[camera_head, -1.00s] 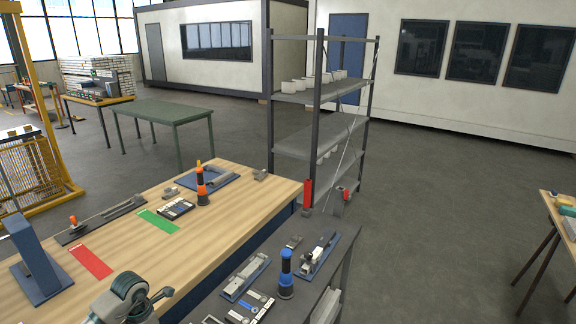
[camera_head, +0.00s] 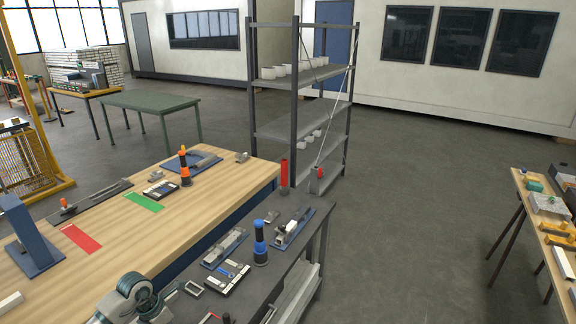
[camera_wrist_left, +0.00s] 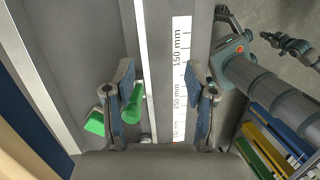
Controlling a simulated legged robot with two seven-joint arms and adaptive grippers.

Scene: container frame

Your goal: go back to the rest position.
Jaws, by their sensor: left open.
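My left gripper (camera_wrist_left: 161,78) shows in the left wrist view with its two fingers spread apart. Nothing is held between them. Behind the fingers is a grey surface with a white strip (camera_wrist_left: 181,60) printed with millimetre marks. A green piece (camera_wrist_left: 95,122) shows beside and partly behind the left finger.
The wooden table carries a blue stand (camera_head: 30,235), red mat (camera_head: 80,238), green mat (camera_head: 145,202) and orange-black tower (camera_head: 184,168). A dark bench (camera_head: 285,268) holds a blue-black tower (camera_head: 260,243) and fixtures. Shelving (camera_head: 295,120) stands behind; open floor (camera_head: 400,220) lies right, before another table (camera_head: 535,225).

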